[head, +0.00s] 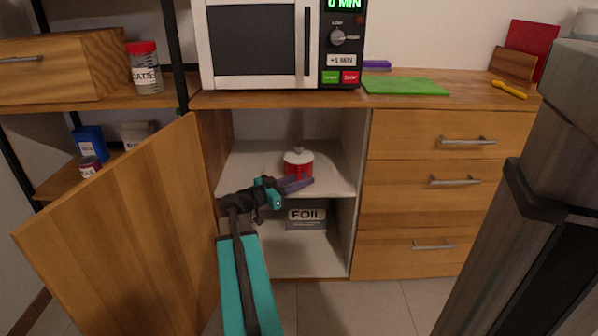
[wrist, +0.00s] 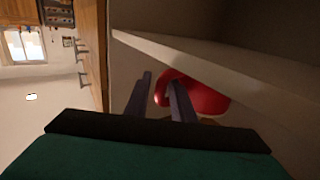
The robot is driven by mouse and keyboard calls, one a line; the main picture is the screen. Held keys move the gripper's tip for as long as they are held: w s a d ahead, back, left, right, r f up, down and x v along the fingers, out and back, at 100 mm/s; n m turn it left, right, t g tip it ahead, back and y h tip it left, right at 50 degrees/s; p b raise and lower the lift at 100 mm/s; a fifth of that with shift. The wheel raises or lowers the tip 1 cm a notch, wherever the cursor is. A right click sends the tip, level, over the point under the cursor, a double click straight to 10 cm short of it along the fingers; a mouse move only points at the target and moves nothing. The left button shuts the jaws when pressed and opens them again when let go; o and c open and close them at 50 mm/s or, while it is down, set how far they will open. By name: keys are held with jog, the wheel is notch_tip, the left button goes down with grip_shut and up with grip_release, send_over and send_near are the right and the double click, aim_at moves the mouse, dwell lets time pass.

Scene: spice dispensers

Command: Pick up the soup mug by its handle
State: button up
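The red soup mug (head: 297,168), with a pale lid or top with a small knob, stands upright on the upper shelf of the open cabinet. In the wrist view the mug (wrist: 205,98) is a red rounded shape at the fingertips, partly behind the right finger. My gripper (head: 300,184) reaches into the cabinet at the mug's lower front. In the wrist view the fingers (wrist: 160,79) are apart, with a red edge of the mug showing between them.
The cabinet shelf (head: 240,175) is beneath the mug, with a FOIL box (head: 307,217) below. The open wooden door (head: 125,235) stands left of my arm. Closed drawers (head: 420,190) are on the right. A microwave (head: 255,45) and green board (head: 405,86) are on the counter.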

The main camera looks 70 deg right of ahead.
jog(key=shift+b+x, duration=0.4)
jog(key=shift+x, duration=1.1)
grip_shut()
